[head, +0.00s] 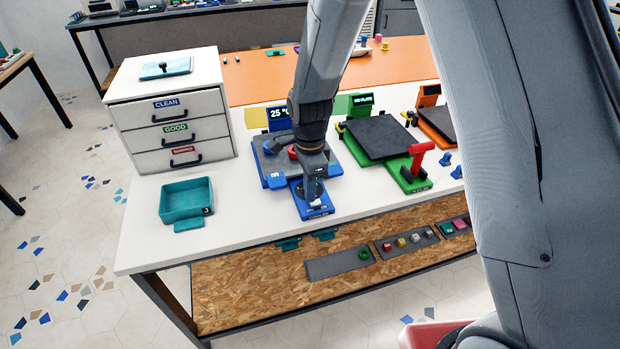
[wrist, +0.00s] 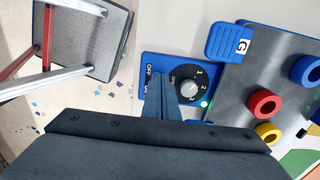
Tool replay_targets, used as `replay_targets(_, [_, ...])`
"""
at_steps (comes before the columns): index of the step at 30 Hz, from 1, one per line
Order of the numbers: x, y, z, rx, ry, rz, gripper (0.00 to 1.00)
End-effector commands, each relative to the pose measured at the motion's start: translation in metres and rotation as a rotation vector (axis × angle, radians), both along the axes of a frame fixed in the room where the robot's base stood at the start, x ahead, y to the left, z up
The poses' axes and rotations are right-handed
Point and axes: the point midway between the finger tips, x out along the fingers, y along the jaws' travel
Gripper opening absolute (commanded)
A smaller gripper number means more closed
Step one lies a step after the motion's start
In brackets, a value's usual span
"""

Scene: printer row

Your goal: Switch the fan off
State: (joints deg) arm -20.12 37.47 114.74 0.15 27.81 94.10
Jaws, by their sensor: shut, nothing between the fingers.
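A blue control box (head: 318,212) stands at the front edge of the white table, in front of the blue printer. In the wrist view its blue panel (wrist: 151,62) carries a black dial (wrist: 187,72) with a grey knob, marked with numbers, and an OFF label on the left. A small green light (wrist: 204,103) glows by the dial. My gripper (wrist: 162,76) is shut and empty, its fingertips over the panel between the OFF label and the knob. The fingers hide part of the label and dial; contact cannot be told. In the head view my gripper (head: 310,198) is above the box.
The blue printer with its grey plate (wrist: 265,75) and coloured rings lies right of the panel. A teal tray (head: 187,200) and a white drawer cabinet (head: 125,135) stand to the left. A green printer (head: 410,180) with a red handle is to the right.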

Motion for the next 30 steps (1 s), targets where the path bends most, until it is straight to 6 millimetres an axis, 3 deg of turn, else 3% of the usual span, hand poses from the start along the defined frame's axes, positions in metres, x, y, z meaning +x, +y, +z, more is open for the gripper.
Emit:
replay_targets(17, [-0.0006, 0.0019, -0.0127, 0.0, 0.001, 0.001, 0.0])
replay_targets(30, [0.0001, -0.0038, -0.0114, -0.001, 0.002, -0.001, 0.0])
